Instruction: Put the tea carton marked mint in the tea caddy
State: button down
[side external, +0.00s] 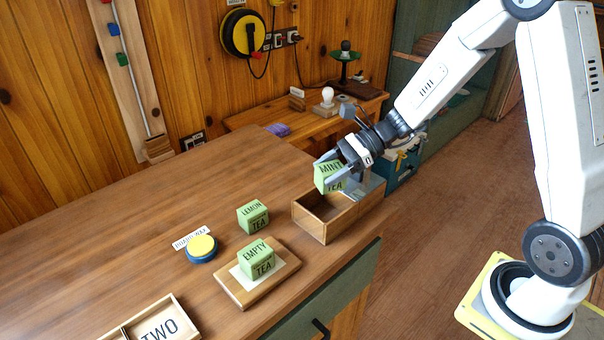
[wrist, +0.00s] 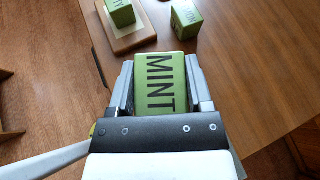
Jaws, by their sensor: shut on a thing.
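The green tea carton marked MINT (side external: 328,177) is held in my gripper (side external: 333,171), which is shut on it. In the side external view it is above the wooden tea caddy (side external: 310,221), an open box at the counter's right edge. The carton appears raised over the caddy's rim; the exact gap is hard to tell. In the wrist view the MINT face (wrist: 160,82) shows between both fingers of my gripper (wrist: 160,85). My gripper and wrist hide part of the caddy's far end.
A green LEMON tea carton (side external: 253,216) stands on the counter (side external: 150,235). A green EMPTY tea carton (side external: 257,259) stands on a wooden board (side external: 235,287).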

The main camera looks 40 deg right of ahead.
aim_at(325, 187)
jog(key=shift+w+f, duration=0.2)
jog(key=shift+f, duration=0.05)
jog(key=shift+w+f, duration=0.3)
jog(key=shift+f, duration=1.5)
jog(key=shift+f, duration=0.6)
grip_release()
